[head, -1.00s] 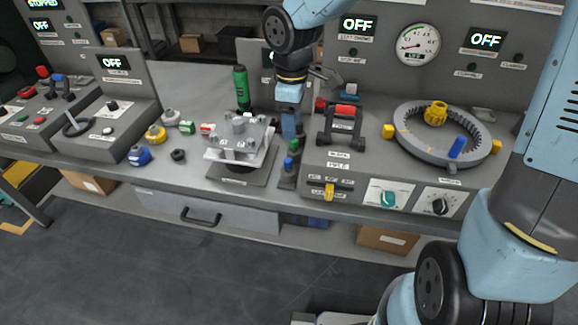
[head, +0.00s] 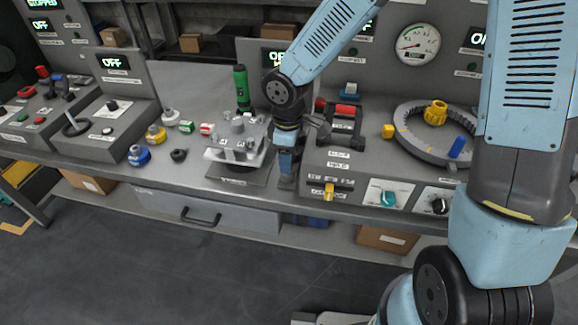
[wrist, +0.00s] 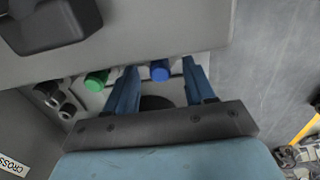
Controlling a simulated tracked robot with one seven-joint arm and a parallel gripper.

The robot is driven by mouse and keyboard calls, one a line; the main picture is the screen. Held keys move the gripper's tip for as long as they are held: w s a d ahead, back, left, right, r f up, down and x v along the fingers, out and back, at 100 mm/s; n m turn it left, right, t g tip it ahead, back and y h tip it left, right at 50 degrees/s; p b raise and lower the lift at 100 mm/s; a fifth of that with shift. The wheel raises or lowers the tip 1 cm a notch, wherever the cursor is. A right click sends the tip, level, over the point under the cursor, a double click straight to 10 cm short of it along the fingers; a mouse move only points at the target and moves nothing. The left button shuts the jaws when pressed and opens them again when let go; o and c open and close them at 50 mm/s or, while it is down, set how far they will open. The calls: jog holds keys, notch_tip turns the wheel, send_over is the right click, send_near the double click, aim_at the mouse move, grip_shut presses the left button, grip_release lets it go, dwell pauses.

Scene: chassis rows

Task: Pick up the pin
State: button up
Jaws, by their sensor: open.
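Two capped pins show in the wrist view, one with a blue cap (wrist: 160,71) and one with a green cap (wrist: 97,80). They stand in a grey holder at the bench's front. My gripper (wrist: 160,82) is open above the holder. The blue cap lies between its two blue fingers in that view. The green cap is outside them, left of the left finger. I cannot tell the height between fingertips and cap. In the head view my gripper (head: 287,166) points down and hides the pins and most of the holder.
A grey plate fixture with posts (head: 238,152) stands close left of my gripper. A console with a red-handled part (head: 346,112) rises close on the right. A green cylinder (head: 242,88) stands behind. Several small coloured parts lie left, including a blue one (head: 139,155).

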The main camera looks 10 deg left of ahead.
jog(key=shift+f, duration=1)
jog(key=shift+c, duration=0.5)
grip_shut()
